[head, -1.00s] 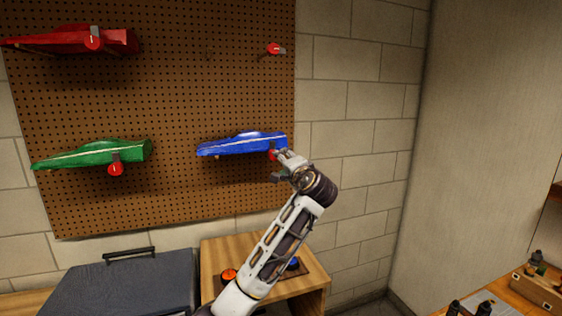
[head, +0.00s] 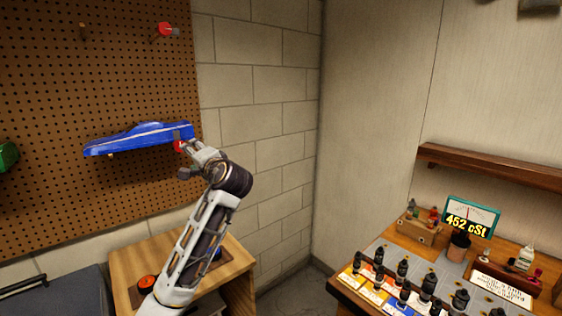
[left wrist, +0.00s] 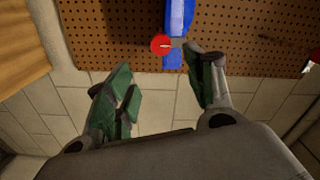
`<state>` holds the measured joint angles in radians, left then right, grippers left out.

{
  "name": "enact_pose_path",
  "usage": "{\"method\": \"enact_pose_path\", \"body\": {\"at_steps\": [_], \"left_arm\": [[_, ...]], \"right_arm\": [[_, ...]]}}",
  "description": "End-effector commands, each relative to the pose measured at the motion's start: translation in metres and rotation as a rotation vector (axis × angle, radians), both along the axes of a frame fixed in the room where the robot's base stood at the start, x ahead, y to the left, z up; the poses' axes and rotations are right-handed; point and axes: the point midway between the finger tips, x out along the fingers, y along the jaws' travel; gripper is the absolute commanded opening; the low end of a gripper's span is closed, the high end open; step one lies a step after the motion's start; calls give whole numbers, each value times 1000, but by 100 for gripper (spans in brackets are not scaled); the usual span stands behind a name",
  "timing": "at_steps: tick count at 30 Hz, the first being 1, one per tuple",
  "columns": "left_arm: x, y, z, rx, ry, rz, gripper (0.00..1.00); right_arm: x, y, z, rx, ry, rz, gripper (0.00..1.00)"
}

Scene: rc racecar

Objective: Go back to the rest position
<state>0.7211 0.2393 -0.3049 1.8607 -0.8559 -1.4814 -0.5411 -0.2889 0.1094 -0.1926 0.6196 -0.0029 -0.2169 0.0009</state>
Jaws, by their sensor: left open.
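My left gripper (head: 193,158) is in front of the pegboard, just below the right end of the blue car body (head: 138,138). In the left wrist view its two fingers stand apart with nothing between them (left wrist: 160,66). The blue car body (left wrist: 177,18) hangs on the pegboard beyond the fingertips, with a red round tag (left wrist: 161,44) beside its near end. In the head view the red tag (head: 180,146) is partly hidden by the gripper. Whether a fingertip touches the car or tag is unclear. My right gripper is not in view.
The pegboard (head: 60,190) has an empty peg with a red tag (head: 166,30) above the blue car. A wooden cabinet (head: 130,262) with an orange button (head: 147,283) stands below.

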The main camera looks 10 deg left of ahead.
Motion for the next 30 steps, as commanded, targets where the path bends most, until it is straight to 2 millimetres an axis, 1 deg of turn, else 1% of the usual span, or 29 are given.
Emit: {"method": "enact_pose_path", "body": {"at_steps": [5,8,14,18,20,24,26,30], "left_arm": [[-1,-3,-17,-24,14,-16,54],[-1,-6,-37,-55,32,-34,54],[-8,-15,-93,-146,82,-82,54],[-17,-23,-134,-218,120,-115,54],[-22,-26,-151,-250,136,-125,54],[-34,-34,-189,-325,174,-150,54],[-41,-37,-205,-357,190,-159,54],[-57,-45,-241,-432,229,-176,54]], "right_arm": [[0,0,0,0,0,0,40],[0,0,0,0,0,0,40],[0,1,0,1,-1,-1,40],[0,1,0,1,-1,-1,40],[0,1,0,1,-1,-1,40],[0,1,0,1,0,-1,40],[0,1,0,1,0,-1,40],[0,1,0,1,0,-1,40]]}}
